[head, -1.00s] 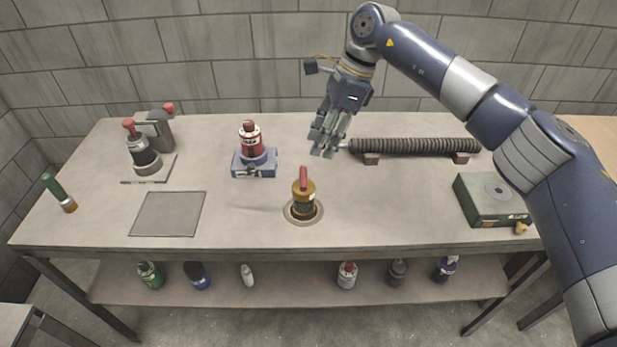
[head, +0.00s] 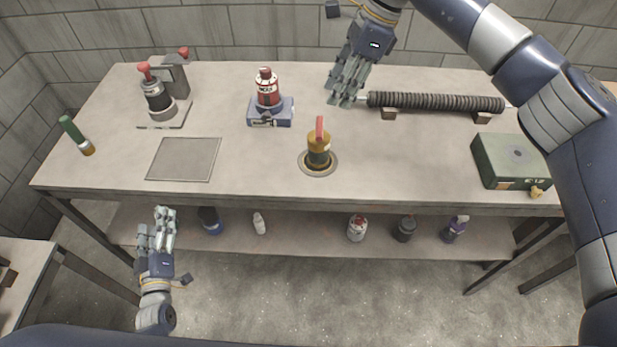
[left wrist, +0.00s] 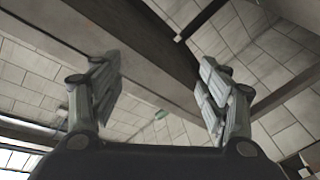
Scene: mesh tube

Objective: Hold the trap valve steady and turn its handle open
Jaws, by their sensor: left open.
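The valve that I take for the trap valve (head: 318,153) has a brass-coloured body and an upright red handle (head: 320,127). It stands in a round ring set in the middle of the bench top. My left gripper (head: 163,212) is low at the front left, in front of the bench and below its top, well away from the valve. In the left wrist view (left wrist: 160,88) its fingers are wide apart with nothing between them. My right gripper (head: 347,101) hangs over the back of the bench, behind and right of the valve, apart from it; its finger gap is unclear.
A ribbed dark tube (head: 435,103) lies on blocks near my right gripper. A red canister (head: 267,90) on a blue base, a clamp stand (head: 175,76), a green box (head: 510,160) and a flat grey plate (head: 183,160) share the bench (head: 250,180). Bottles stand on the lower shelf (head: 290,236).

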